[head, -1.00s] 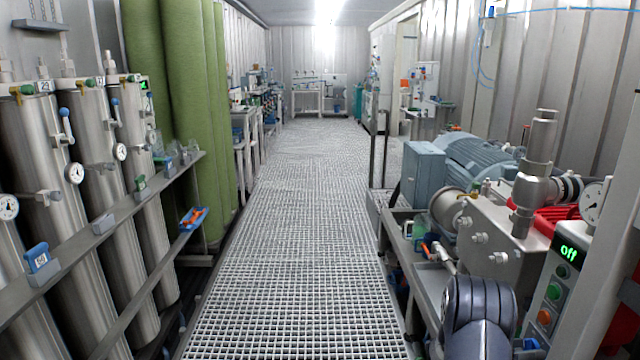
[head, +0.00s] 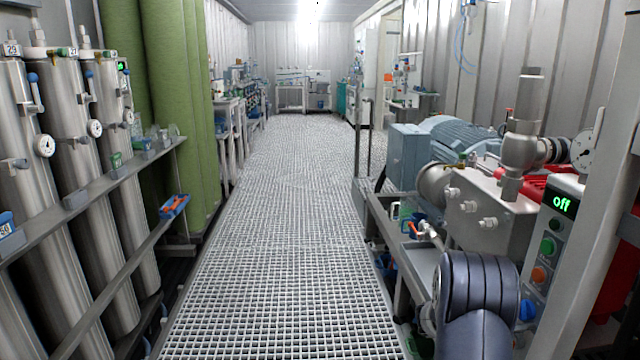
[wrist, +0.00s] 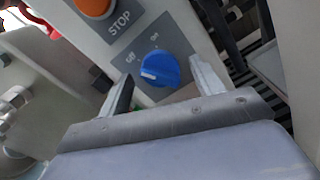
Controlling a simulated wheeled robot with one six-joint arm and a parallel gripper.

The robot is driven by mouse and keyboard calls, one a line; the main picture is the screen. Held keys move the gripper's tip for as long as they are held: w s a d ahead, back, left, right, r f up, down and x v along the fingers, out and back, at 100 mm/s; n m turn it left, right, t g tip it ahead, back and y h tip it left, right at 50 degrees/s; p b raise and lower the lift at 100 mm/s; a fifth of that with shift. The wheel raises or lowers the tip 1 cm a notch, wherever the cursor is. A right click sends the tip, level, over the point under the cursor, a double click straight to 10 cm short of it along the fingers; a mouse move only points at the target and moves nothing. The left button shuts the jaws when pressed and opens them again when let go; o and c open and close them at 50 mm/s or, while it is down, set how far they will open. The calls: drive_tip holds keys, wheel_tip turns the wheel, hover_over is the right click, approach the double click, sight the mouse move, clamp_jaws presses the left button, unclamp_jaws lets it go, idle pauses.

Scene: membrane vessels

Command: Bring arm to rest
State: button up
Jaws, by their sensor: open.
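In the wrist view my gripper (wrist: 162,92) is open and empty. Its two fingers stand on either side of a blue rotary knob (wrist: 158,68) on a grey control panel, and I cannot tell whether they touch it. The knob's white mark points to the left, toward the "off" label. In the head view my arm (head: 478,300) shows at the lower right, beside the control box (head: 555,240) with its green "off" display (head: 564,204). The gripper itself is not visible in the head view.
An orange STOP button (wrist: 95,5) sits above the knob. A pump with a blue motor (head: 460,135) stands behind my arm, and a pale post (head: 607,170) is close at right. Steel membrane vessels (head: 75,150) line the left. The grating aisle (head: 280,240) is clear.

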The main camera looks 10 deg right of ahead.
drive_tip(key=shift+f+m+b, duration=0.25)
drive_tip(key=shift+m+b, duration=0.55)
drive_tip(key=w+a+p, duration=0.1)
drive_tip(key=a+p, duration=0.2)
drive_tip(key=a, duration=0.7)
drive_tip(key=shift+a+r, duration=0.25)
drive_tip(key=shift+a, duration=0.1)
drive_tip(key=shift+a, duration=0.1)
